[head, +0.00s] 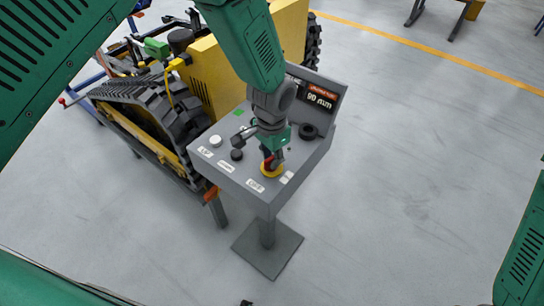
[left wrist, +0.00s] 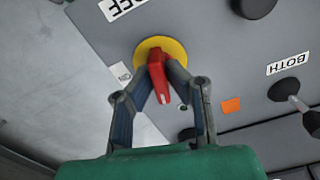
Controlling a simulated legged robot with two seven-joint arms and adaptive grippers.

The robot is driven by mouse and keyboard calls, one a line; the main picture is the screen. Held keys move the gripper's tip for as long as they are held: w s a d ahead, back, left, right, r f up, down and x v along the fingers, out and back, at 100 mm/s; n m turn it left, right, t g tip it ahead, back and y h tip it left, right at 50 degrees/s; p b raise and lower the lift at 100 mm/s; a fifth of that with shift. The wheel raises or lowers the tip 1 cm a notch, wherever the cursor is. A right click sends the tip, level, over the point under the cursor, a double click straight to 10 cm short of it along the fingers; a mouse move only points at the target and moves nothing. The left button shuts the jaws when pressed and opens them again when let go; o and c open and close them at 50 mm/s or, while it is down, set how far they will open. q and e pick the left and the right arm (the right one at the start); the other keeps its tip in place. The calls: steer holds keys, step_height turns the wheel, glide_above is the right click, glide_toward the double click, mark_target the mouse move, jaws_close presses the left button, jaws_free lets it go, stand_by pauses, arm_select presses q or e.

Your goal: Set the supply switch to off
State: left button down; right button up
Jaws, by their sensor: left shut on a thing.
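The supply switch (head: 270,163) is a red lever handle on a round yellow plate, near the front right corner of the grey control box's sloped top. In the left wrist view the red handle (left wrist: 158,76) stands out from the yellow plate (left wrist: 172,46). My left gripper (head: 272,152) is above the switch with its fingers shut on the red handle, one on each side. The left wrist view shows both fingertips (left wrist: 160,85) against the handle. My right gripper is not in view.
The grey control box (head: 232,178) stands on a post with a square foot (head: 268,249). It carries a white button (head: 215,140), black knobs (head: 236,155) and a display (head: 321,97) reading about 90 mm. A yellow tracked carrier (head: 150,110) stands at left.

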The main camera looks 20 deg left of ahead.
mark_target(273, 156)
arm_select(q)
steer(key=shift+w+r+n, duration=0.15)
steer(key=shift+w+n, duration=0.1)
steer(key=shift+n, duration=0.95)
steer(key=c, duration=1.6)
jaws_free()
steer(key=shift+d, duration=0.1)
steer(key=shift+s, duration=0.1)
step_height(273, 156, up, 12)
